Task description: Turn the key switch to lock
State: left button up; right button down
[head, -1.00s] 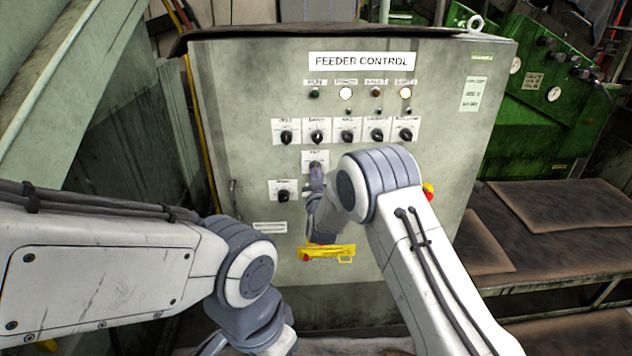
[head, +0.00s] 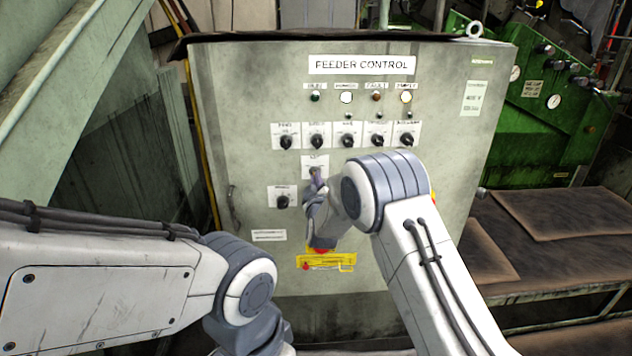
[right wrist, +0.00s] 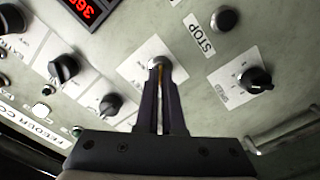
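The key switch (right wrist: 158,62) is a round silver lock on a white label plate, in the middle of the right wrist view. In the head view its plate (head: 315,161) sits below the row of black knobs. My right gripper (right wrist: 160,72) has its two dark fingers close together, tips at the lock face, with a narrow gap between them. They appear shut on the key, which the fingertips mostly hide. In the head view the right gripper (head: 316,177) meets the panel from below. My left arm (head: 245,285) is low at left; its gripper is out of view.
The feeder control cabinet (head: 235,110) carries several black selector knobs (head: 347,141) above and one knob (head: 283,201) to the left. A yellow-framed red button (head: 320,252) is below. The wrist view shows a STOP label (right wrist: 199,34) and a red display (right wrist: 92,10) near the gripper.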

jog(key=shift+f, duration=0.1)
dwell(0.3)
jog(key=c, duration=1)
grip_release()
jog(key=shift+c, duration=0.2)
jog(key=shift+s, duration=0.15)
jog(key=s+b, duration=0.1)
jog(key=s, duration=0.9)
jog(key=shift+d+b, duration=0.2)
jog(key=shift+b, duration=0.15)
jog(key=shift+s, duration=0.1)
